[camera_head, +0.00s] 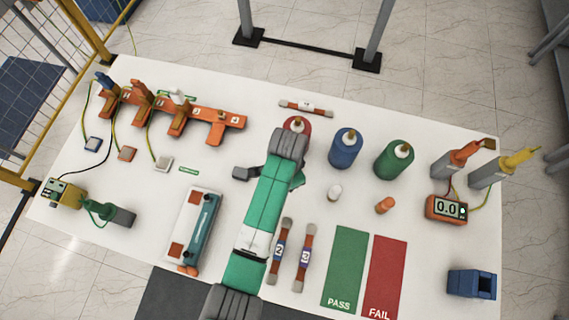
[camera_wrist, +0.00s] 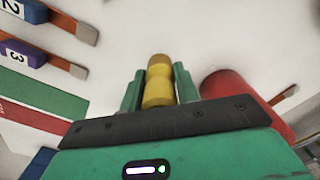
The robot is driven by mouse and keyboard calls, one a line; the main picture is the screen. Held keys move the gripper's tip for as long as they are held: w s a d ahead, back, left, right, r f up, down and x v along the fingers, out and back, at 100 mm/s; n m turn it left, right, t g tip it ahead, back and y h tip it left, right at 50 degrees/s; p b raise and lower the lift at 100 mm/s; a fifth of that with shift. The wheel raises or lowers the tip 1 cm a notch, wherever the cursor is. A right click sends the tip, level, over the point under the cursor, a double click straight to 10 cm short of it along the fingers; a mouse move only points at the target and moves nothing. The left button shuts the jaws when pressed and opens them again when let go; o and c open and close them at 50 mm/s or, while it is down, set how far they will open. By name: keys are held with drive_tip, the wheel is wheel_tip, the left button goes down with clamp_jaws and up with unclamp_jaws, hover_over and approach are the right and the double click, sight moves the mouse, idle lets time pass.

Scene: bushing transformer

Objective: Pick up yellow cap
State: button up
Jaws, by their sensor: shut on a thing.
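In the wrist view, the yellow cap (camera_wrist: 158,80) stands between the two green fingers of my gripper (camera_wrist: 159,74). The fingers are shut on it from both sides. The cap is ridged, with a narrower waist and a rounded end. The white tabletop shows blurred behind it; I cannot tell the exact gap between cap and table. In the head view my arm covers the cap and most of the gripper.
A red cylinder (camera_wrist: 235,92) is close to the right of my gripper. Blue (camera_head: 346,149) and green (camera_head: 394,160) cylinders stand right of my arm. A white cap (camera_head: 335,191) and an orange cap (camera_head: 384,205) stand nearby.

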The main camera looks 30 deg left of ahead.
drive_tip(key=s+d, duration=0.2)
drive_tip(key=d, duration=0.2)
drive_tip(key=s+d, duration=0.2)
drive_tip(key=d, duration=0.3)
drive_tip(key=s+d+r, duration=0.1)
drive_tip(key=s+d, duration=0.2)
drive_tip(key=d, duration=0.1)
drive_tip(key=shift+d+r, duration=0.1)
drive_tip(key=shift+d, duration=0.15)
wheel_tip(320, 180, up, 5)
drive_tip(key=p, duration=0.5)
